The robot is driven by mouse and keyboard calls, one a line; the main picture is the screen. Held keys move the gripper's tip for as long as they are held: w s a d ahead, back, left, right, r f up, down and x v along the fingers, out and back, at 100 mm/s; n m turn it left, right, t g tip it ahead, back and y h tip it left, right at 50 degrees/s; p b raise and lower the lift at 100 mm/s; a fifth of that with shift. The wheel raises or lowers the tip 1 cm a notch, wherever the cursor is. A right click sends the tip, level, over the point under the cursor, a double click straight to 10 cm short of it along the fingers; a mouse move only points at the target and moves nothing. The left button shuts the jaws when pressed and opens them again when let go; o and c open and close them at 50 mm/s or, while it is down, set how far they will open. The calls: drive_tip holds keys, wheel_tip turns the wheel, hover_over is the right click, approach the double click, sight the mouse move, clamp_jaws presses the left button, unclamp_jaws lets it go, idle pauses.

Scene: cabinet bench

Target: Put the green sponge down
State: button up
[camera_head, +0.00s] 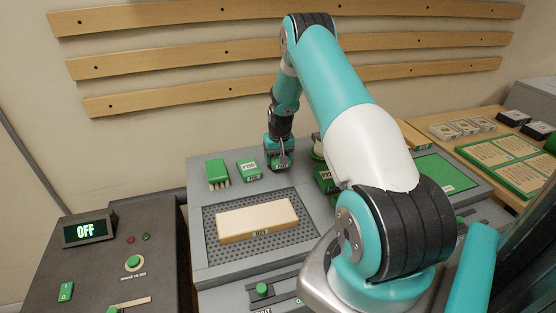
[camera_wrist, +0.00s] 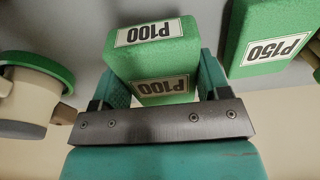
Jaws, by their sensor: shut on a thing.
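The green sponge is a block with white P100 labels (camera_wrist: 155,58), held between the two teal fingers of my gripper (camera_wrist: 160,76) in the wrist view. In the head view, my gripper (camera_head: 280,158) is at the back of the grey bench top, shut on the sponge, which is mostly hidden by the fingers. I cannot tell whether the sponge touches the bench. A similar green block marked P150 (camera_wrist: 270,35) is close by at the right in the wrist view, apart from the held one.
A labelled green block (camera_head: 249,168) and a green brush-like piece (camera_head: 217,172) stand left of my gripper. Another green block (camera_head: 326,178) stands to its right. A wooden board (camera_head: 257,218) lies on the perforated plate in front. A cream and green round tool (camera_wrist: 35,95) is at left in the wrist view.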

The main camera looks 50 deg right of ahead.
drive_tip(key=shift+f, duration=1.1)
drive_tip(key=shift+f, duration=0.15)
drive_tip(key=o, duration=1)
drive_tip(key=shift+c, duration=0.2)
